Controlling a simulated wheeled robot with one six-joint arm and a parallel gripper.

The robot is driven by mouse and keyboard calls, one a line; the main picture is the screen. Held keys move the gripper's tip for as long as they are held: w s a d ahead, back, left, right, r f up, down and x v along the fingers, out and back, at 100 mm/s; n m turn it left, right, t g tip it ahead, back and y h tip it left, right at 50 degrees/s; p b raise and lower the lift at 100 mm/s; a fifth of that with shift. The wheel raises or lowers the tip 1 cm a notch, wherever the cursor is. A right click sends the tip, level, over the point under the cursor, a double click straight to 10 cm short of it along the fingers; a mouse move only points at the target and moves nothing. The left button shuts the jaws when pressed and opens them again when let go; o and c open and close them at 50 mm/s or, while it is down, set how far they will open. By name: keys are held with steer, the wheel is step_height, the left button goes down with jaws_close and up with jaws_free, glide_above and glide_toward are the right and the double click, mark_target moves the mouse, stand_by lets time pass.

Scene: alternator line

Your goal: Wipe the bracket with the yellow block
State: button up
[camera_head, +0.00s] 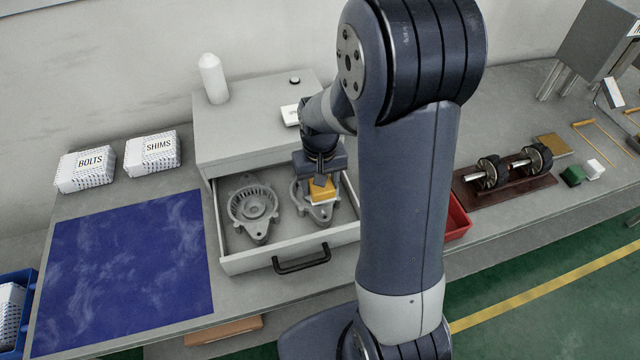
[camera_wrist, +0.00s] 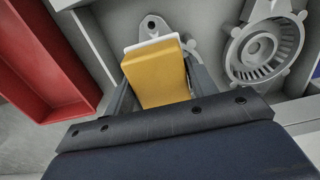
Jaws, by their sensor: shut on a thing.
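The yellow block (camera_head: 322,191) is held in my gripper (camera_head: 320,182), over the right-hand bracket (camera_head: 328,213) in the open drawer (camera_head: 290,253). In the wrist view the yellow block (camera_wrist: 158,72) sits between the two fingers of my gripper (camera_wrist: 160,85), with a white layer along its far edge. Part of the grey bracket (camera_wrist: 153,27) shows beyond the block; the block and gripper hide much of it. I cannot tell whether the block touches the bracket. A second grey bracket (camera_head: 253,207) with a finned round centre lies left in the drawer.
A red bin (camera_head: 457,218) stands close right of the drawer, behind my arm. A blue mat (camera_head: 125,265) lies left, with boxes marked BOLTS (camera_head: 85,170) and SHIMS (camera_head: 152,153) behind it. A white bottle (camera_head: 213,78) stands on the cabinet. The drawer handle (camera_head: 301,259) juts forward.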

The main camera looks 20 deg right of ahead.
steer(key=shift+r+p, duration=0.65)
steer(key=shift+r, duration=0.75)
